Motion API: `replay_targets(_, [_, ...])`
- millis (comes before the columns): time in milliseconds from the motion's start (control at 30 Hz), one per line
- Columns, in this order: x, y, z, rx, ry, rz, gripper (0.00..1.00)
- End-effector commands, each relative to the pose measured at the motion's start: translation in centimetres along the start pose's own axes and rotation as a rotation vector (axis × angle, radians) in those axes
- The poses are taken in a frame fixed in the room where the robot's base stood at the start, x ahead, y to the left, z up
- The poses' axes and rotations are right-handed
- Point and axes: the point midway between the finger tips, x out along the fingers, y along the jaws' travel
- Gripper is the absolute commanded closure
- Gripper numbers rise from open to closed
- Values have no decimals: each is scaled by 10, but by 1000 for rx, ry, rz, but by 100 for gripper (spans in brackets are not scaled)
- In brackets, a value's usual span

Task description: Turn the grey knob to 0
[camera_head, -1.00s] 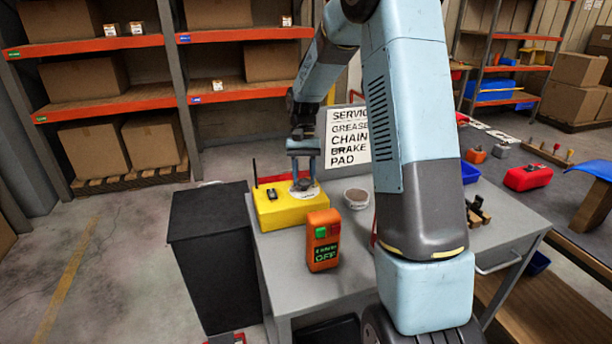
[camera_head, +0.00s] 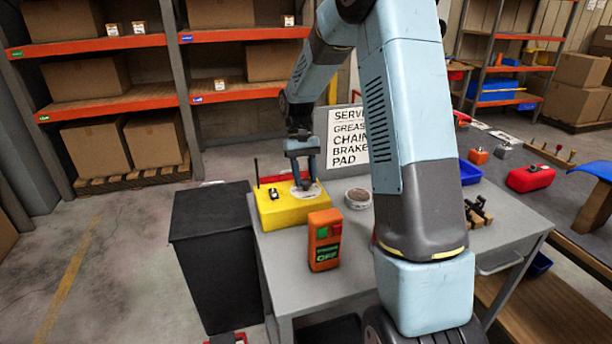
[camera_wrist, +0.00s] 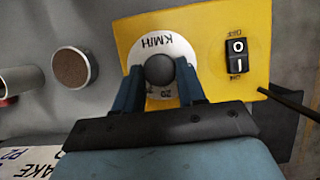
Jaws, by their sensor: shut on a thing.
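The yellow box (camera_head: 283,214) stands on the grey table at its far left corner. In the wrist view its yellow top (camera_wrist: 205,40) carries a white dial (camera_wrist: 172,45) marked "KM/H", with part of a number showing near the fingers. The round dark grey knob (camera_wrist: 160,69) sits at the dial's middle. My gripper (camera_wrist: 160,88) is shut on the knob, one blue finger on each side. In the head view my gripper (camera_head: 303,178) points down onto the box. The rest of the dial's numbers and the knob's pointer are hidden or too small to read.
A black rocker switch (camera_wrist: 236,55) and a black antenna (camera_wrist: 285,98) are on the box. An orange control unit (camera_head: 324,240) stands in front, a round brown-topped tin (camera_head: 358,197) to the right. The sign (camera_head: 347,138) stands behind. A dark bin (camera_head: 211,255) is left of the table.

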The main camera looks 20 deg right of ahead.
Motion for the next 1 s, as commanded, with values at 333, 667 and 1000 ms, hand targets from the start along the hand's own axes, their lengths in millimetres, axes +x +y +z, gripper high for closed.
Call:
replay_targets(333, [0,0,0,0,-1,0,35])
replay_targets(667, [-7,0,0,1,0,0,35])
replay_targets(1000, [-65,0,-1,0,2,-1,35])
